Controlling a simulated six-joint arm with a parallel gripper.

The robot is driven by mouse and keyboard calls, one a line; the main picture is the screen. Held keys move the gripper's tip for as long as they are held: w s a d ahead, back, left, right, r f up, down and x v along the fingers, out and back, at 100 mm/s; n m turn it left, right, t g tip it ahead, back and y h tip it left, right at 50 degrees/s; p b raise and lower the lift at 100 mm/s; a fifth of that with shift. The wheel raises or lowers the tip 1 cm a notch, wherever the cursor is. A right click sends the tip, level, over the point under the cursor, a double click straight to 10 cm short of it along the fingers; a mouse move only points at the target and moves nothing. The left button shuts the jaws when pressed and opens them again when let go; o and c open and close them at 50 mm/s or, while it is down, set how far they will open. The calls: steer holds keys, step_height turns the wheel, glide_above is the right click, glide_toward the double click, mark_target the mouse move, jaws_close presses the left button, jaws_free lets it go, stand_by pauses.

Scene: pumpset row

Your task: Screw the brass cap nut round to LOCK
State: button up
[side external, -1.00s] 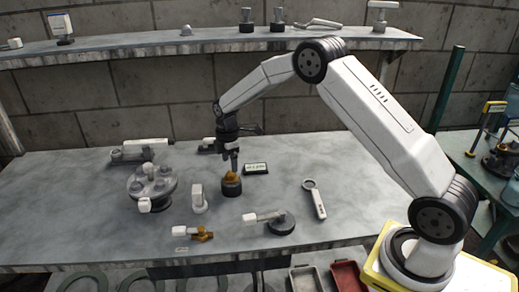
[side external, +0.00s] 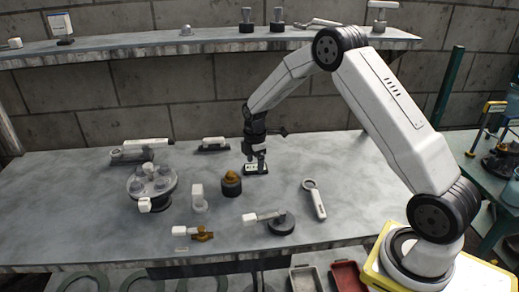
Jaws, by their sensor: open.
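The brass cap nut (side external: 231,176) sits on top of a dark round base (side external: 231,188) in the middle of the grey table. Any LOCK mark on it is too small to read. My gripper (side external: 257,164) is open and empty, pointing down. In the picture it is to the right of the nut and a little above it, apart from it. It overlaps a small dark label plate (side external: 256,169) with a pale face; I cannot tell whether it touches the plate.
A round flanged part (side external: 152,187) stands at the left. A white upright fitting (side external: 198,198), a brass valve (side external: 203,235), a white-handled dark disc (side external: 281,223) and a ring-ended wrench (side external: 315,200) surround the nut. White-handled parts (side external: 213,143) lie behind. The table's right side is clear.

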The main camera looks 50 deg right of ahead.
steer(key=s+d+f, duration=0.1)
steer(key=s, duration=0.1)
steer(key=s+d+f, duration=0.3)
steer(key=s, duration=0.1)
steer(key=shift+s+d+f, duration=0.25)
steer(key=shift+s+f, duration=0.1)
steer(key=shift+f, duration=0.05)
steer(key=shift+s+f, duration=0.15)
steer(key=shift+f, duration=0.75)
steer(key=shift+a+r, duration=0.1)
steer(key=shift+r, duration=0.1)
steer(key=s+a+r+m+t, duration=0.2)
steer(key=s+a+r+m, duration=1.1)
steer(key=a, duration=0.5)
steer(key=shift+s+r+m+t, duration=0.3)
steer(key=shift+s+r, duration=0.35)
steer(key=shift+s, duration=0.1)
steer(key=shift+w, duration=0.1)
